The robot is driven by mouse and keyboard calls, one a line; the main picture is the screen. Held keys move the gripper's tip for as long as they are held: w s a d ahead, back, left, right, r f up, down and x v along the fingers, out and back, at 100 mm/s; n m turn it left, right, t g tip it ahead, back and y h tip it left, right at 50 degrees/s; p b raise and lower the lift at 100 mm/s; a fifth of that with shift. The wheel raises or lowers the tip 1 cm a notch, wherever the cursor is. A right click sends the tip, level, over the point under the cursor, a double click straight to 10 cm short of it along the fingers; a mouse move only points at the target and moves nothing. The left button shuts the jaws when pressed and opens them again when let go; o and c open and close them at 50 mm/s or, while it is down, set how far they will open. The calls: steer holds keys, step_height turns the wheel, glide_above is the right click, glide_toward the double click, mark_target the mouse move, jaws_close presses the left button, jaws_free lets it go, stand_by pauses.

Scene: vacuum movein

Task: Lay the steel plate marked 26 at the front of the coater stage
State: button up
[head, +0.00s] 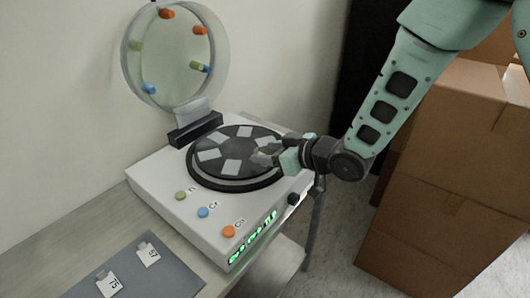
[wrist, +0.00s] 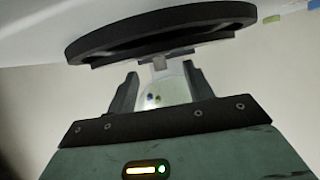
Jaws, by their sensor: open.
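The coater stage (head: 236,183) is a dark round disc with a raised rim on top of a white machine. Several pale grey plates lie spread in a ring on it. No number can be read on them, so I cannot tell which is the plate marked 26. My gripper (head: 268,153) reaches over the right side of the stage from the right, low by the plates there. In the wrist view my gripper (wrist: 160,78) is open, its two dark fingers apart. A small grey plate-like piece (wrist: 159,63) shows between and beyond the fingertips, by the dark rim (wrist: 160,30).
A clear round lid (head: 175,55) with coloured pegs stands raised behind the stage. The machine front has coloured buttons (head: 203,212) and a green display (head: 252,238). A grey mat (head: 165,278) holds two numbered pieces, front left. Cardboard boxes (head: 440,180) stand at the right.

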steer(key=v, duration=1)
steer(key=s+d+m+g+h, duration=0.1)
steer(key=s+g+h, duration=0.3)
steer(key=s, duration=0.8)
steer(key=s+d+m+g+h, duration=0.1)
steer(key=s+d+g+h, duration=0.3)
steer(key=s, duration=0.8)
steer(key=shift+d+r+m+h+b, duration=0.15)
steer(key=shift+r+m+h+b, duration=0.25)
steer(key=shift+h, duration=0.6)
steer(key=shift+s, duration=0.15)
step_height(320, 180, up, 4)
steer(key=p, duration=0.4)
steer(key=shift+r, duration=0.1)
